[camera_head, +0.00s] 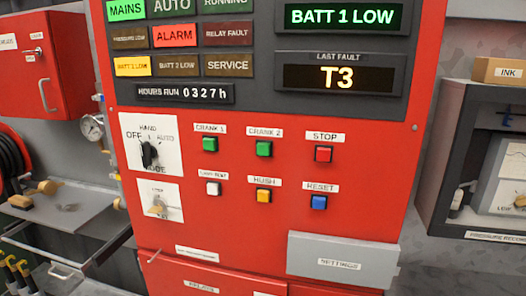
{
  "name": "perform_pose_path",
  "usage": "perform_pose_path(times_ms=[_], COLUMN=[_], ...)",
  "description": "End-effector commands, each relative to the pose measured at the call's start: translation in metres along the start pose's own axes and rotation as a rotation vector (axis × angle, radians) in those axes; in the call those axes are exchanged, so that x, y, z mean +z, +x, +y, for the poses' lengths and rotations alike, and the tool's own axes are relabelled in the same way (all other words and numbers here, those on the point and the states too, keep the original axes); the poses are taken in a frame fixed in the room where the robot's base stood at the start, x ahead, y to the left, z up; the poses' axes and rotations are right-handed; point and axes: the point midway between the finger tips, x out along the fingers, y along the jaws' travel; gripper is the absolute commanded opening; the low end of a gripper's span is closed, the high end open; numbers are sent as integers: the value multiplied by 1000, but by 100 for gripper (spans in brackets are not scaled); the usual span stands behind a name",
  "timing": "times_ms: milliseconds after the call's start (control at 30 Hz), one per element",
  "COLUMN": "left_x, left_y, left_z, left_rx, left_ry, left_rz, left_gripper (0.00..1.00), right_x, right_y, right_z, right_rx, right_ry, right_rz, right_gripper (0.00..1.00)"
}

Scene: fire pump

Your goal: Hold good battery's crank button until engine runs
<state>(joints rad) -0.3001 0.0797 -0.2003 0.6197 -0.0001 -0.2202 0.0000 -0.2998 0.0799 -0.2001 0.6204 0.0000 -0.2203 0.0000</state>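The red control panel (366,130) fills the middle of the head view. The green CRANK 1 button (210,145) and the green CRANK 2 button (264,149) sit side by side in its middle. The upper display (342,17) reads "BATT 1 LOW", and the last-fault display (338,77) reads "T3". Among the indicators, BATT 1 LOW (133,67) is lit yellow, while BATT 2 LOW (179,66) is dark. ALARM (174,36) is lit red and MAINS (126,9) is lit green. Neither of my grippers shows.
A red STOP button (323,154), yellow HUSH (263,196) and blue RESET (319,202) are close to the crank buttons. The mode knob (149,154) is at left. A grey SETTINGS cover (343,259) juts out below. A shelf (70,218) stands left, a recorder cabinet (458,150) right.

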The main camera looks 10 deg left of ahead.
Motion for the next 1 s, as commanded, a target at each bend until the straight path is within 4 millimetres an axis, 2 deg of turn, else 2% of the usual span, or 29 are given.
perform_pose_path(times_ms=[67, 200, 267, 1000], left_x=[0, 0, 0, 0], left_y=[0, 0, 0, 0], left_z=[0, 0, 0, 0], left_rx=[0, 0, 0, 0], left_ry=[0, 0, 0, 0], left_rz=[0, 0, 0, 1], left_gripper=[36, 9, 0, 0], right_x=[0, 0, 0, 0], right_y=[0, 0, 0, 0], right_z=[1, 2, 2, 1], right_rx=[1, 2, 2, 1], right_ry=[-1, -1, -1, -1], right_rz=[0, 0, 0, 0], right_gripper=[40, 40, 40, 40])
